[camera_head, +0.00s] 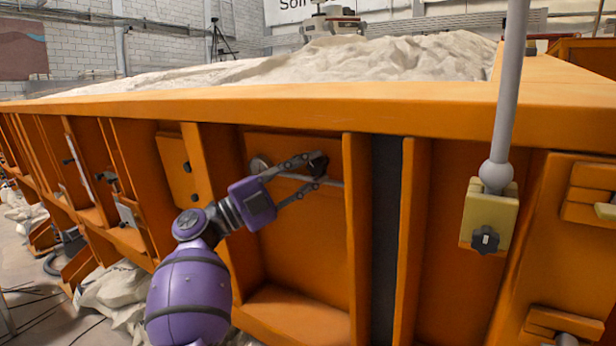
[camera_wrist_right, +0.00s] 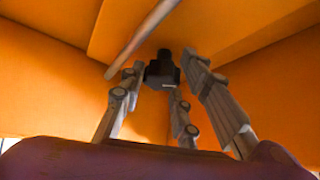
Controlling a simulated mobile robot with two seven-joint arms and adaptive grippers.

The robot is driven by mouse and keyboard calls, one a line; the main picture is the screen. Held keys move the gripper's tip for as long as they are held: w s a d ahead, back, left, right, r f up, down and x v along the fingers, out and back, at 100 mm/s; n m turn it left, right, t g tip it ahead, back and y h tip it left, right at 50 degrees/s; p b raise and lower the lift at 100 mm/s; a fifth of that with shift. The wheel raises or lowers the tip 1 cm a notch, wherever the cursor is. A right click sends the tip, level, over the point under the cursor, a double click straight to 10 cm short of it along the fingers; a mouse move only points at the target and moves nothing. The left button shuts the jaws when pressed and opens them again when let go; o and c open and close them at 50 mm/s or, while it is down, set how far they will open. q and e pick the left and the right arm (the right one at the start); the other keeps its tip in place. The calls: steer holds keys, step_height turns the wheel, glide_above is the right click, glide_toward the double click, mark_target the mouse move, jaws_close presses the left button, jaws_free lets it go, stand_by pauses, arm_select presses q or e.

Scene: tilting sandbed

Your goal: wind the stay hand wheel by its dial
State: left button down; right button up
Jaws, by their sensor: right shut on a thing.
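My right gripper (camera_head: 317,174) reaches to the orange side wall of the sandbed. It is shut on a small black knob (camera_head: 318,161), which I take to be the dial of the stay hand wheel. In the right wrist view the dark knob (camera_wrist_right: 161,69) sits between the fingertips (camera_wrist_right: 163,78), partly hidden by them. The rest of the wheel cannot be made out. My left gripper is not in view.
Upright orange ribs (camera_head: 356,235) flank the recess, and the sandbed's rim (camera_head: 300,108) overhangs it. To the right, a grey post (camera_head: 508,90) ends in a ball above a yellow block (camera_head: 470,215) with a black star knob (camera_head: 485,240). Pale bags (camera_head: 112,290) lie lower left.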

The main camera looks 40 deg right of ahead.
steer(key=m+y, duration=0.2)
steer(key=m, duration=0.2)
steer(key=shift+m+y, duration=0.3)
steer(key=shift+y, duration=0.1)
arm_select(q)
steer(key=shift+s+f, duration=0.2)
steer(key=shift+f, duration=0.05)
arm_select(e)
steer(key=shift+m, duration=0.3)
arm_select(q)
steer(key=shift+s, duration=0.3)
arm_select(e)
steer(key=shift+y, duration=0.3)
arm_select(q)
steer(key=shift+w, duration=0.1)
arm_select(e)
steer(key=shift+f, duration=0.1)
steer(key=o, duration=0.9)
steer(key=shift+o, duration=0.9)
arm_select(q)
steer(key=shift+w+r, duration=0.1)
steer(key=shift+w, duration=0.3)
arm_select(e)
steer(key=shift+r, duration=0.2)
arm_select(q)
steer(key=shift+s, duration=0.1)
